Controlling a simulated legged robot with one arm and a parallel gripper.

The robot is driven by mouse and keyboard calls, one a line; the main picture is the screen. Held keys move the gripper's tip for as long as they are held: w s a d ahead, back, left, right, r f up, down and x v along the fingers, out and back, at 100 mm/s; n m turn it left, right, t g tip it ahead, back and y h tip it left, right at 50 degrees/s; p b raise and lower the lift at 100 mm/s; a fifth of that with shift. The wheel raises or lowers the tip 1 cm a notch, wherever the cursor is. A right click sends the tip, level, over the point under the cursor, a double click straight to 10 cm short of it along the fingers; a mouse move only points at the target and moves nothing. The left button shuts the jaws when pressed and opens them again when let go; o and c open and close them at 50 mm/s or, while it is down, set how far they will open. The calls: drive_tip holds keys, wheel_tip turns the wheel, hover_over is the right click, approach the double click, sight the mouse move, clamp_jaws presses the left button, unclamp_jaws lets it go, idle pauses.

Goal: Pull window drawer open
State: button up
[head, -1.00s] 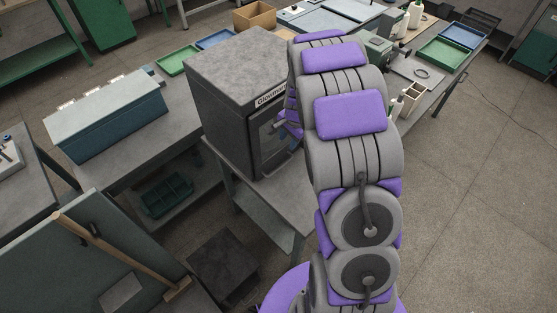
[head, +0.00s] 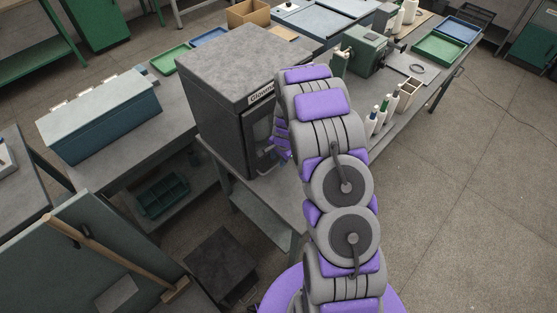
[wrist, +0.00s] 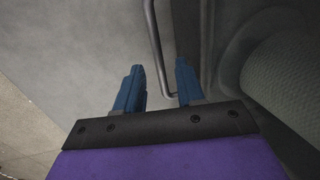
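The dark grey box (head: 222,100), with a partly hidden "Glowmo…" label, stands on a grey table. A dark window area (head: 262,128) shows on its right-facing front, largely behind my arm. In the wrist view, a thin grey bar handle (wrist: 155,45) runs down from the top edge and bends right at its lower end. My gripper (wrist: 159,68) has its two blue fingers apart, with the bar in the gap between them; I cannot tell whether either touches it. The gripper is mostly hidden in the head view. I cannot tell how far the window drawer is open.
A pale ribbed round form (wrist: 285,85) is close on the right in the wrist view. A green machine (head: 362,50), white bottles (head: 384,108) and a green tray (head: 438,47) stand on the bench behind my arm. Open floor (head: 475,200) lies to the right.

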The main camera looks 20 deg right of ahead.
drive_tip(key=shift+w+f, duration=0.15)
drive_tip(key=shift+f, duration=0.6)
drive_tip(key=shift+a+f, duration=0.15)
drive_tip(key=shift+a, duration=0.1)
drive_tip(key=shift+c, duration=0.4)
drive_tip(key=shift+d, duration=0.1)
clamp_jaws()
